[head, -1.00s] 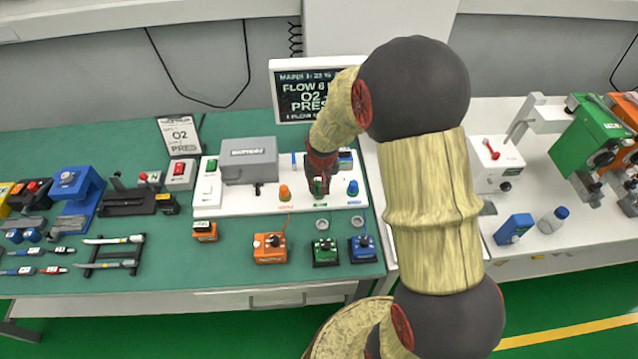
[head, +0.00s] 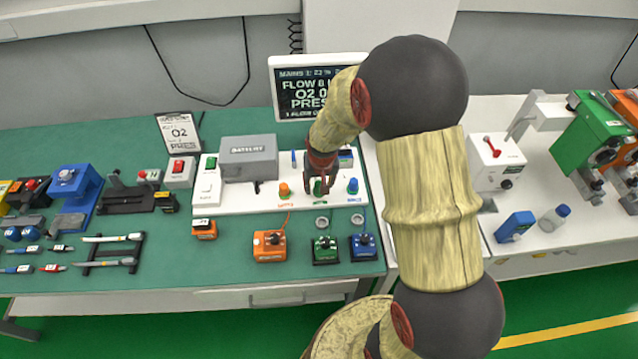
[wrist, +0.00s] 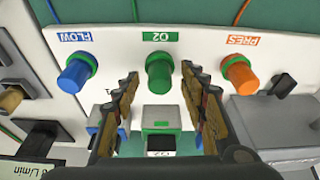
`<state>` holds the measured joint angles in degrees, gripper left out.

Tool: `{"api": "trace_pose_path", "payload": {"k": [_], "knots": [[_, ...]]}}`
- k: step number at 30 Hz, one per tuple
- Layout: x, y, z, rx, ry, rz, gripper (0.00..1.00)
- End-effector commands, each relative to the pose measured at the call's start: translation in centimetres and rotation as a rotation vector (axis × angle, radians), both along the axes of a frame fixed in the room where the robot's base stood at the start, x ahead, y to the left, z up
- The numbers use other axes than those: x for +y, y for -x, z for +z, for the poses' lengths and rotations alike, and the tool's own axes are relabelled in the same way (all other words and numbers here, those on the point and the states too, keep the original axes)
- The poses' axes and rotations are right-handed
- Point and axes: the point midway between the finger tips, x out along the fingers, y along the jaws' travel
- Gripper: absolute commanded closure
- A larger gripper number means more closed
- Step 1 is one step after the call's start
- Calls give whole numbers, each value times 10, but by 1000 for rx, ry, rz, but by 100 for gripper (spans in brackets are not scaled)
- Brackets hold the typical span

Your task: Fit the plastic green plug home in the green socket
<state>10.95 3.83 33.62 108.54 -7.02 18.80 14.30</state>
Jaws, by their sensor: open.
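The green plug (head: 318,187) stands upright on the white panel (head: 240,209) at the O2 label, between a blue plug (head: 353,186) and an orange one (head: 284,189). In the wrist view the green plug (wrist: 159,70) shows from above, in line with the gap between my fingertips. The green socket is hidden beneath it, so I cannot tell how deep the plug sits. My gripper (head: 320,178) is open over the plug, with one finger on each side. In the wrist view my gripper (wrist: 165,85) shows gaps between both fingers and the plug.
A grey box (head: 249,160) stands on the panel to the left. A screen (head: 312,92) stands behind. Orange (head: 270,247), green (head: 325,250) and blue (head: 363,247) boxes with knobs stand in front of the panel.

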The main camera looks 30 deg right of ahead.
Motion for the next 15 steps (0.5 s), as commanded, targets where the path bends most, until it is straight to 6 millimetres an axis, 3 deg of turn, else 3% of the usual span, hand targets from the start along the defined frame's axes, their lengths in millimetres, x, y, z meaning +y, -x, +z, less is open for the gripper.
{"api": "trace_pose_path", "payload": {"k": [8, 15], "knots": [[1, 2, 12, -4, 0, 0, 57], [5, 13, 56, -5, 1, 0, 57]]}}
